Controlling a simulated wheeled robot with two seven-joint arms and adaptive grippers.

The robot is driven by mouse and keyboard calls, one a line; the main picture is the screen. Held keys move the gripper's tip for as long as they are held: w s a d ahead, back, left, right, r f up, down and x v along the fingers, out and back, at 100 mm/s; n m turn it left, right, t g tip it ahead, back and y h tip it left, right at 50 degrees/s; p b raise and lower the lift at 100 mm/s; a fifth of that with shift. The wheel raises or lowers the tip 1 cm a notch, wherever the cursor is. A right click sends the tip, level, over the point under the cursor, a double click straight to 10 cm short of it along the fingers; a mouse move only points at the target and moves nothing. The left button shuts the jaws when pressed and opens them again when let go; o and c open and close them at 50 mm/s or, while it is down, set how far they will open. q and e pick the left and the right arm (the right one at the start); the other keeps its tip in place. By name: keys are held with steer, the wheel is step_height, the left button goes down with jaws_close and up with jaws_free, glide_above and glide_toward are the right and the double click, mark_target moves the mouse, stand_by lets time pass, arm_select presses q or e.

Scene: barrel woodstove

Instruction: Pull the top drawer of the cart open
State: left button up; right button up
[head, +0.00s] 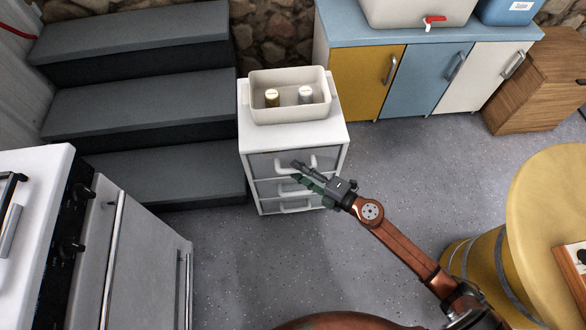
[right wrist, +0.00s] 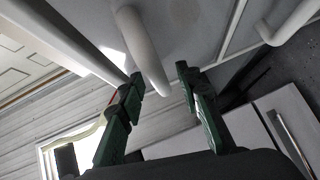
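The white cart (head: 341,138) stands in the middle, with several grey-fronted drawers. Its top drawer (head: 262,163) looks shut, and its white handle (head: 312,164) is partly hidden by my right gripper (head: 299,172). That gripper reaches in from the lower right to the drawer front. In the right wrist view, its two green-and-black fingers (right wrist: 160,82) are apart, with the near part of a white handle (right wrist: 140,45) in the gap between the tips. Neither finger clearly presses on the handle. My left gripper is not in view.
A cream bin (head: 290,111) with two small capped items sits on the cart. Dark steps (head: 150,110) stand close at left, the stove (head: 140,250) at front left, and a yellow barrel table (head: 540,200) at right. The floor before the cart is clear.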

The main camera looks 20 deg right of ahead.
steer(key=shift+x, duration=0.75)
steer(key=shift+c, duration=0.5)
jaws_close()
